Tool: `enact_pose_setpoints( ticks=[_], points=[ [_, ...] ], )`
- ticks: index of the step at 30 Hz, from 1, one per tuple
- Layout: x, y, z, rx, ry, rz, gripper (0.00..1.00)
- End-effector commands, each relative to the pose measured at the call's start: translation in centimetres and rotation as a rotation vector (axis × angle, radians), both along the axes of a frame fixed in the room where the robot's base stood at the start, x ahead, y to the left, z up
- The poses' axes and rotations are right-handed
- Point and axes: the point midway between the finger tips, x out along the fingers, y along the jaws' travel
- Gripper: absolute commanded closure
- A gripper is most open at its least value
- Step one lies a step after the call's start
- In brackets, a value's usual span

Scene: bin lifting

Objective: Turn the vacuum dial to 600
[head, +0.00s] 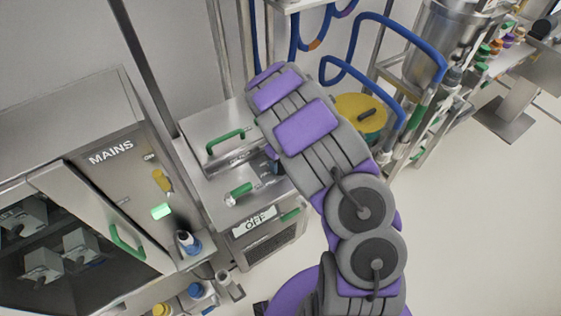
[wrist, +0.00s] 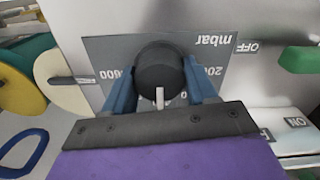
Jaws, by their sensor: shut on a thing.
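The vacuum dial (wrist: 157,60) is a black round knob on a grey scale plate (wrist: 108,50) in the wrist view. The plate is printed with "mbar" and numbers that appear upside down; some are partly hidden. A pale pointer mark on the knob points toward the bottom of the picture; the number it points at is hidden. My gripper (wrist: 160,78) has its blue fingers closed on both sides of the knob.
Right of the dial, the wrist view shows a green handle (wrist: 299,59) and OFF and ON labels. The head view shows a steel unit with an OFF label (head: 254,221), the MAINS cabinet (head: 125,165) at left, and a yellow-topped vessel (head: 360,112).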

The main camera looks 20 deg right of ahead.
Motion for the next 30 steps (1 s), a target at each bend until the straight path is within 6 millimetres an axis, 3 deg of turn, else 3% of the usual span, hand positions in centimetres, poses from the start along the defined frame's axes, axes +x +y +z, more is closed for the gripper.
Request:
enact_pose_setpoints(
  ticks=[11,30],
  points=[
    [-0.04,0.14,0.1,0.002,0.003,-0.231,0.74],
    [0.07,0.06,0.16,0.001,-0.002,-0.84,0.74]
  ],
)
